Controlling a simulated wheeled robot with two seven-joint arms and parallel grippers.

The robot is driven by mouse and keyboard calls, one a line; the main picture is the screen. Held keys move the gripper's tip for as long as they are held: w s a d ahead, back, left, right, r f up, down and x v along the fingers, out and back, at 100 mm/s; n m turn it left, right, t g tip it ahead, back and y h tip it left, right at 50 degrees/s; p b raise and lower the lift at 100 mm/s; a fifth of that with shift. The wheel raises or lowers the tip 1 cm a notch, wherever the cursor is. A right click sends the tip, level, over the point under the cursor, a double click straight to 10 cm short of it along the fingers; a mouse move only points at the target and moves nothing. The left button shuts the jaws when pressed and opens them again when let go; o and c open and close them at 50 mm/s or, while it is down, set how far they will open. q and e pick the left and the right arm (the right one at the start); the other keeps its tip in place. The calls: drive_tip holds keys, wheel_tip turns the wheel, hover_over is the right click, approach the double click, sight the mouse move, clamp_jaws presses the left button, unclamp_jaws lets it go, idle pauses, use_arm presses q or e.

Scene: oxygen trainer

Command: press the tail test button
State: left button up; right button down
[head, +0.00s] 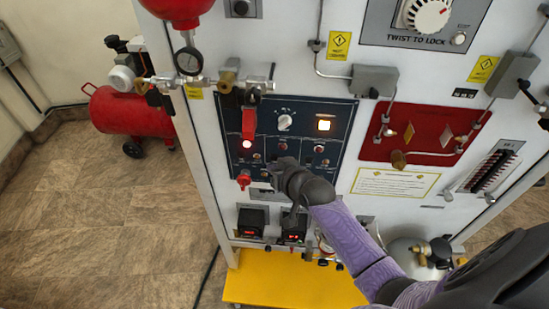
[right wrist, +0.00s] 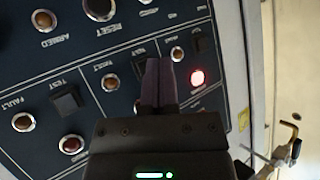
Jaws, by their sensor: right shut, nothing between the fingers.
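The dark blue control panel (head: 300,110) stands on the white trainer front, with lamps, knobs and labels. My right gripper (head: 272,170) is shut and empty in front of the panel's lower part; it also shows in the right wrist view (right wrist: 163,66). There, a black square button (right wrist: 68,101) beside a TEST label sits left of the fingers. Another dark square button (right wrist: 140,68), also by a TEST label, is partly hidden by the fingertips. I cannot read which one is the tail test. Contact between fingertips and panel cannot be told. My left gripper is not in view.
A lit red lamp (right wrist: 197,77) is right of the fingers. A red-handled lever (head: 249,122) and a red knob (head: 243,179) stick out at the panel's left. A red board (head: 405,132) with pipes is to the right. A yellow base (head: 290,280) lies below.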

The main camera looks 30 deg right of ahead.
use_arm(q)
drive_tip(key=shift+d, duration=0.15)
use_arm(e)
drive_tip(key=shift+w+d, duration=0.2)
drive_tip(key=shift+w, duration=0.1)
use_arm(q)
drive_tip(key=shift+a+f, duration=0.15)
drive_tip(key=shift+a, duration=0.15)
use_arm(e)
drive_tip(key=shift+w, duration=0.1)
drive_tip(key=shift+d, duration=0.1)
